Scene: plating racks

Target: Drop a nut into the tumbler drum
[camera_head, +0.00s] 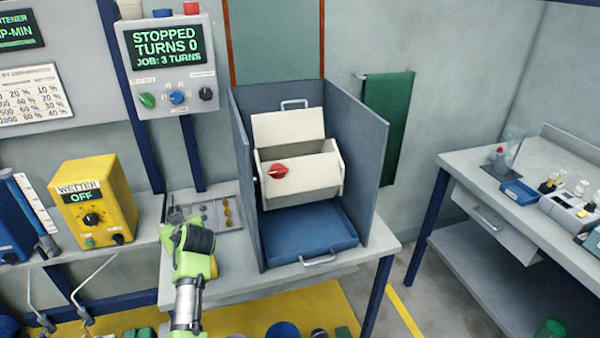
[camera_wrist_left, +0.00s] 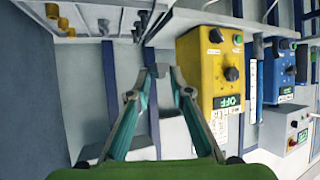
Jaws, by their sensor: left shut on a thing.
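The cream tumbler drum (camera_head: 318,178) sits inside a blue-grey open-fronted enclosure (camera_head: 360,150). A cream panel with a handle (camera_head: 288,127) stands up behind its top, and a red knob (camera_head: 279,171) is on its front. My left gripper (camera_head: 173,214) is left of the enclosure, by the parts tray (camera_head: 228,222). In the left wrist view my left gripper (camera_wrist_left: 153,76) has its tips close together on a small grey thing, apparently a nut, mostly hidden by the fingers. Gold nuts (camera_head: 226,212) lie in the tray; they also show in the wrist view (camera_wrist_left: 63,23). My right gripper is not in view.
A blue tray (camera_head: 310,235) lies below the drum. A control panel (camera_head: 167,62) reads STOPPED, TURNS 0, JOB: 3 TURNS. The yellow wetter box (camera_head: 95,205) reads OFF and stands left. The enclosure's left wall (camera_head: 243,190) is between my gripper and the drum. Another bench (camera_head: 490,170) stands right.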

